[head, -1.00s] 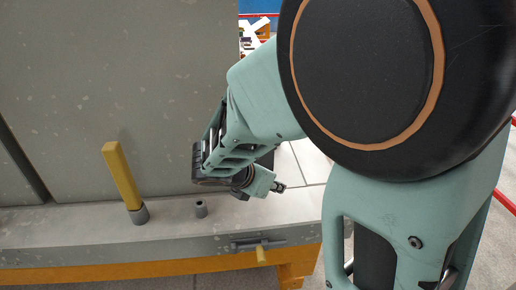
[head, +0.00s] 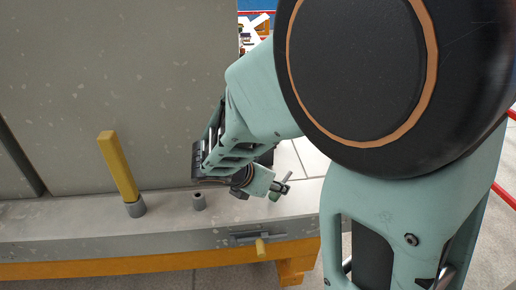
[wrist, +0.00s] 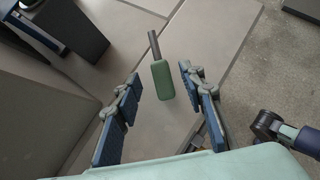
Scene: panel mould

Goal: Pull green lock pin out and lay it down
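The green lock pin (wrist: 162,82), a green grip with a thin grey shank, is out of any socket and seems to lie on the pale ledge (wrist: 185,22); contact is hard to tell. It also shows in the head view (head: 275,196) beside my gripper (head: 264,185), partly hidden. In the wrist view my gripper (wrist: 163,100) is open, with its blue-padded fingers on either side of the pin and gaps between.
A yellow bar (head: 118,166) stands tilted in a grey collar (head: 135,207) farther left. The tall grey panel (head: 110,70) rises behind. My arm hides much of the right side.

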